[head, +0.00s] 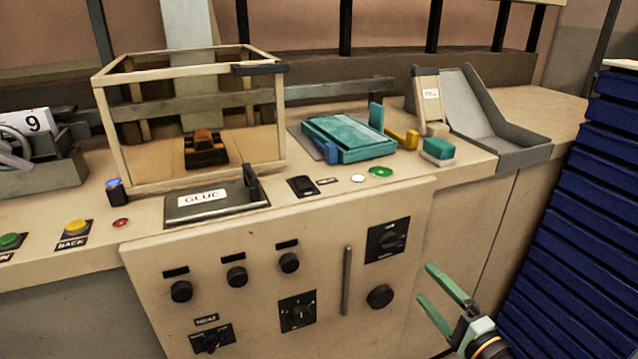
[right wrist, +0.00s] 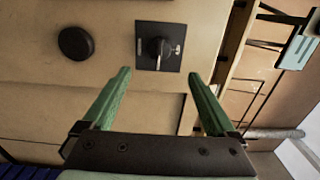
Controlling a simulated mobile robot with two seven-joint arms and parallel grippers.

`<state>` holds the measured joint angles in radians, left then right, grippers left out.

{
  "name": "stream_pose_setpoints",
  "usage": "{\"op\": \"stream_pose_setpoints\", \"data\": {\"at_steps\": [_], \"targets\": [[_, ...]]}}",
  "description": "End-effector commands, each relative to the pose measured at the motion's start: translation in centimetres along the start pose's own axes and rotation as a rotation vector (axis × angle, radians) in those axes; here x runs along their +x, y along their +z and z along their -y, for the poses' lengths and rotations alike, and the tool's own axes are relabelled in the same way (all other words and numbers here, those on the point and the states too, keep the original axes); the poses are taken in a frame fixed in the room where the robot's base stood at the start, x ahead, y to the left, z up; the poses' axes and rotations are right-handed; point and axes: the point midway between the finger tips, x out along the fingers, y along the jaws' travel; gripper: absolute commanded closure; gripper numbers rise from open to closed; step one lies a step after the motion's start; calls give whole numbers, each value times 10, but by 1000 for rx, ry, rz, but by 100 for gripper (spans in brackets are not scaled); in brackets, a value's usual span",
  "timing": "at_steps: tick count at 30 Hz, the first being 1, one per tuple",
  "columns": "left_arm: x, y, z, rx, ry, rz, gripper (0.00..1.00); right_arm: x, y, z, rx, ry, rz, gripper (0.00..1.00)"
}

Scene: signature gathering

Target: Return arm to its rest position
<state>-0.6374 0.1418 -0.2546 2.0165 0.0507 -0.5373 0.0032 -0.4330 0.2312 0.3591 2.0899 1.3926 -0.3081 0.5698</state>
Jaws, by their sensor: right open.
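My right gripper (head: 441,290) has green fingers and shows at the lower right of the head view, in front of the beige cabinet (head: 420,240). Its two fingers are spread apart with nothing between them. In the right wrist view my right gripper (right wrist: 160,90) also shows open and empty. It faces the cabinet front, with a dark rotary switch (right wrist: 160,47) beyond the gap between the fingers. My left gripper does not show in either view.
Above the panel, the counter carries a glass-sided box (head: 190,120), a GLUE plate (head: 216,203), a teal block (head: 345,138) and a grey tray (head: 500,120). Knobs, including a black one (head: 380,296), stick out of the cabinet front. A dark blue stack (head: 575,230) stands at the right.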

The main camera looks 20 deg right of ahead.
Motion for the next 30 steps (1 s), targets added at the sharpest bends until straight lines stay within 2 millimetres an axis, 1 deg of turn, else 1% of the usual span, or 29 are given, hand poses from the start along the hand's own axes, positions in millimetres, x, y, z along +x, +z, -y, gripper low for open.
{"op": "stream_pose_setpoints", "data": {"at_steps": [2,5,8,9,11,12,14,15,18,21,24,25,26,27,29,30], "targets": [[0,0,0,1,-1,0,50,0,1,-2,-7,5,3,8],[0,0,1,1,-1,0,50,-1,13,-16,-68,42,24,8],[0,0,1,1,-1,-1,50,-4,39,-47,-214,124,79,8],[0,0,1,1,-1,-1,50,-7,53,-63,-295,164,114,8],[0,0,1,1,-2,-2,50,-15,77,-90,-431,226,176,8],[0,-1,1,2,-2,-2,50,-21,93,-107,-526,264,223,8],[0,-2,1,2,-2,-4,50,-32,116,-132,-671,314,297,8],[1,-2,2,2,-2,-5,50,-40,130,-147,-765,342,347,8],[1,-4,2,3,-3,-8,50,-63,163,-179,-993,391,475,8],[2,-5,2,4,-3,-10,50,-86,192,-204,-1205,414,598,8],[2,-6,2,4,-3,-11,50,-109,216,-223,-1403,417,715,8],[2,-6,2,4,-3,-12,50,-115,223,-228,-1461,414,748,8],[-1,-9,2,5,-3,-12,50,-120,228,-227,-1508,412,773,8],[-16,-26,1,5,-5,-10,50,-119,220,-204,-1498,421,753,8],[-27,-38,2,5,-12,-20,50,-120,216,-191,-1494,430,743,8],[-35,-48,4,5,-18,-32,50,-122,214,-183,-1494,436,737,8]]}}
